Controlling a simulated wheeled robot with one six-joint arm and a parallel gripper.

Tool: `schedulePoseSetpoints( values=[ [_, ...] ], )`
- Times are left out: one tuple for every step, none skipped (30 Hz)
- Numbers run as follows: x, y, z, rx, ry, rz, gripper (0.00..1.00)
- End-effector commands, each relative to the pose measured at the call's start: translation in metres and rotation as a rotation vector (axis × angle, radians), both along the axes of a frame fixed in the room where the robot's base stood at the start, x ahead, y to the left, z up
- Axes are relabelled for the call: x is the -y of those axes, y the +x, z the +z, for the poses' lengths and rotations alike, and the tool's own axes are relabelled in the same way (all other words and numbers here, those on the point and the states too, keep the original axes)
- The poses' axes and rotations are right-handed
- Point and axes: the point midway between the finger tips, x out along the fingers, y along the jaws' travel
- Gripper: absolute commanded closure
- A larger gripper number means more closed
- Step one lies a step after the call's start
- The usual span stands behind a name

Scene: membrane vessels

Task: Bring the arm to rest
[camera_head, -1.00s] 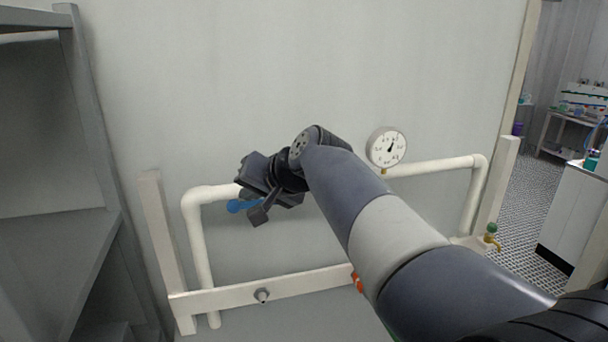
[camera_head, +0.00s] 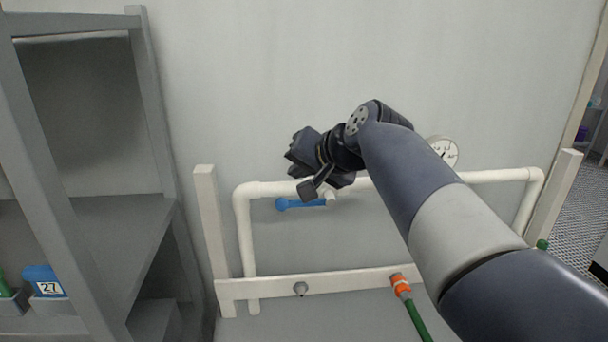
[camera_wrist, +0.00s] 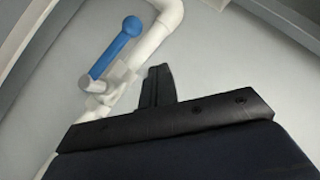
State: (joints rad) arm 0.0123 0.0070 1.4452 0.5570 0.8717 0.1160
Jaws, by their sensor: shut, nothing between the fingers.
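My gripper (camera_head: 300,170) is held up in front of the white pipe frame, at the end of my bent arm. In the wrist view my gripper (camera_wrist: 157,85) shows as dark fingers closed together, with nothing between them. A blue valve handle (camera_head: 298,204) sits on the white pipe (camera_head: 270,188), just below my gripper in the head view. The blue handle also shows in the wrist view (camera_wrist: 115,48), apart from the fingers. Part of the pipe is hidden behind my arm.
A gray shelf unit (camera_head: 120,205) stands on the left, with a blue item marked 27 (camera_head: 42,280) on it. A gauge (camera_head: 443,151) is partly hidden by my arm. An orange coupling (camera_head: 400,284) with a green hose (camera_head: 417,320) is on the lower rail (camera_head: 345,283).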

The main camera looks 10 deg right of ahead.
Motion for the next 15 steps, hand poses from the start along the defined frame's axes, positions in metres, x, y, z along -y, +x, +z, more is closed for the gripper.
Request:
schedulePoseSetpoints(
  values=[
    [0.000,-0.011,0.007,0.009,0.000,0.000,1.00],
    [-0.001,-0.016,0.012,0.009,-0.001,0.001,1.00],
    [-0.001,-0.022,0.019,0.009,0.000,0.000,1.00],
    [-0.001,-0.027,0.023,0.009,0.000,0.000,1.00],
    [-0.001,-0.031,0.027,0.007,0.000,0.000,1.00],
    [-0.001,-0.037,0.033,0.007,0.000,0.000,1.00],
    [-0.001,-0.040,0.037,0.008,-0.001,0.000,1.00],
    [-0.001,-0.044,0.040,0.006,-0.001,0.000,1.00],
    [-0.002,-0.048,0.044,0.004,0.000,0.000,1.00],
    [-0.002,-0.050,0.047,0.005,0.000,0.000,1.00],
    [-0.002,-0.053,0.049,0.004,0.000,0.000,1.00],
    [-0.002,-0.055,0.052,0.004,0.000,0.000,1.00],
    [-0.002,-0.057,0.053,0.003,0.000,-0.001,1.00],
    [-0.002,-0.058,0.054,0.003,0.000,-0.001,1.00],
    [-0.002,-0.059,0.055,0.002,0.000,-0.001,1.00]
  ],
)
